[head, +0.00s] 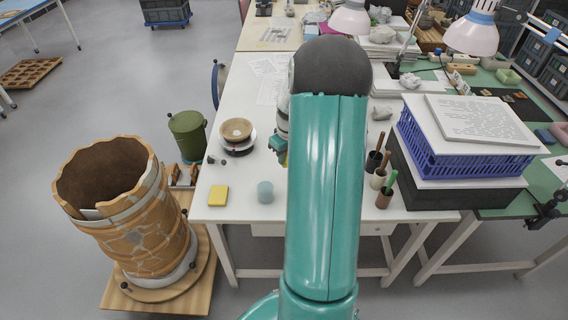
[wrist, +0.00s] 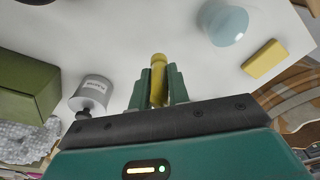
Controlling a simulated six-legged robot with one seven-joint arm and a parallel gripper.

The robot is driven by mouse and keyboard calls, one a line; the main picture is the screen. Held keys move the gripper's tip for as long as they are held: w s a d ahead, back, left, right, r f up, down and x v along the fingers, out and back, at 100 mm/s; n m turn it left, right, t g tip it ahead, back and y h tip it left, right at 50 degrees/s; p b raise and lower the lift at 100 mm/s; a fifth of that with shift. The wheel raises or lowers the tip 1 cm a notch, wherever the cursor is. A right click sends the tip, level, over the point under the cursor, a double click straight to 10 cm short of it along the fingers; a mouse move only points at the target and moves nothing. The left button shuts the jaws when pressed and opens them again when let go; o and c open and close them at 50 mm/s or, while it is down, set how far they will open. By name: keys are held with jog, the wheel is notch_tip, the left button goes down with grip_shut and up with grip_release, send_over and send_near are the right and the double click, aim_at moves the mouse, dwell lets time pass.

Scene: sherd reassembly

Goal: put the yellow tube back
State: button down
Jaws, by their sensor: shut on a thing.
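My gripper (wrist: 159,76) is shut on the yellow tube (wrist: 158,64) in the wrist view. The tube stands between the two green fingers, with its rounded yellow end sticking out past the fingertips over the white table (wrist: 120,35). The lower part of the tube is hidden by the fingers and the gripper body. In the head view my arm hides most of the gripper (head: 279,146). I cannot tell whether the tube touches the table.
A yellow block (head: 218,195) and a pale blue jar (head: 265,191) lie near the table's front left. Cups with tools (head: 379,178) stand right of my arm. The wrist view shows a grey labelled can (wrist: 93,92) and an olive box (wrist: 27,88). A large patched pot (head: 130,225) stands left.

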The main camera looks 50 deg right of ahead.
jog(key=f, duration=0.1)
jog(key=w+d+f, duration=0.1)
jog(key=f, duration=0.1)
jog(key=w+d+f, duration=0.1)
jog(key=shift+w+d+f, duration=0.15)
jog(key=shift+w+d, duration=0.05)
jog(key=shift+w, duration=0.05)
jog(key=shift+f, duration=1.45)
jog(key=shift+f, duration=0.2)
jog(key=c, duration=1.3)
grip_release()
jog(key=shift+c, duration=0.2)
jog(key=shift+r, duration=0.1)
notch_tip(320, 180, up, 12)
jog(key=s, duration=0.1)
jog(key=shift+s+a+r, duration=0.15)
jog(key=shift+s, duration=0.05)
